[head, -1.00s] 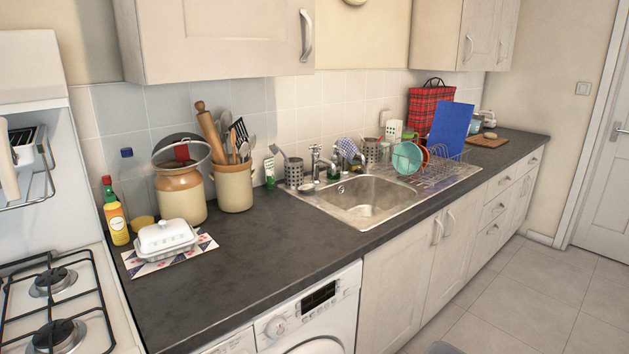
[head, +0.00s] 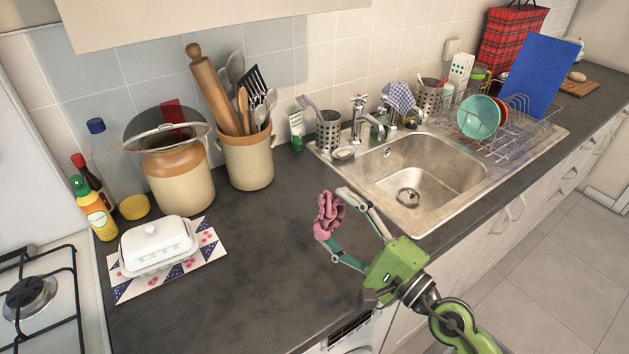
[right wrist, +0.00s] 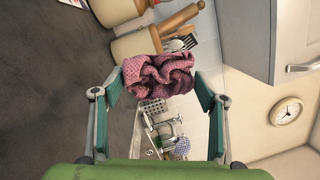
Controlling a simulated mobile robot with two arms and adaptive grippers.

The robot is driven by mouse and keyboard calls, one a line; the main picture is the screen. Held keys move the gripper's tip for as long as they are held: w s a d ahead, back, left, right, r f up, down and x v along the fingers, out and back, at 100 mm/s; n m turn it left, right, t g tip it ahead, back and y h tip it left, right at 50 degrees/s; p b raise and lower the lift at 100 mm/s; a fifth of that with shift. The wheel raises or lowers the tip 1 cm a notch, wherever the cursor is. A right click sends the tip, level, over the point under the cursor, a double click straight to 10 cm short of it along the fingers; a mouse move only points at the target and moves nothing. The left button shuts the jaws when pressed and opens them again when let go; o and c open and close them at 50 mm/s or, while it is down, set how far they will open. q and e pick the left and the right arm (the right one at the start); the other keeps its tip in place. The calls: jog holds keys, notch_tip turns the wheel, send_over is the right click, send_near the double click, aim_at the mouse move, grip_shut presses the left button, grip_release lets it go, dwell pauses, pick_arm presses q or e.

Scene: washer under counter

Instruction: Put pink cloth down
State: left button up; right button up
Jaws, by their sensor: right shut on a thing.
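The pink cloth (head: 329,214) is a crumpled bundle held at the fingertips of my right gripper (head: 336,220). In the head view, the cloth shows over the dark worktop (head: 275,255), left of the sink; its exact height above the surface is hard to tell. In the right wrist view the cloth (right wrist: 158,76) sits between the two finger ends of my right gripper (right wrist: 160,82), which is shut on it. My left gripper is not in view.
The sink (head: 420,170) lies right of the gripper. Behind stand a utensil crock (head: 246,165), a brown jar (head: 178,180) and a green-capped tube (head: 296,130). A white butter dish (head: 158,243) is at the left. Worktop between dish and sink is clear.

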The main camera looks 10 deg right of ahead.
jog(key=shift+w+a+r, duration=0.1)
jog(key=shift+w+r, duration=0.35)
jog(key=shift+r, duration=0.05)
jog(key=shift+w, duration=0.2)
notch_tip(320, 180, down, 3)
jog(key=b, duration=0.3)
jog(key=shift+s+f, duration=0.15)
jog(key=shift+f, duration=0.05)
notch_tip(320, 180, down, 4)
jog(key=b, duration=0.3)
jog(key=shift+r+b, duration=0.25)
jog(key=shift+b, duration=0.05)
jog(key=shift+f+b, duration=0.55)
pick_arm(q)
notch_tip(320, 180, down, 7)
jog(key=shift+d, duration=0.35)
pick_arm(e)
jog(key=o, duration=1)
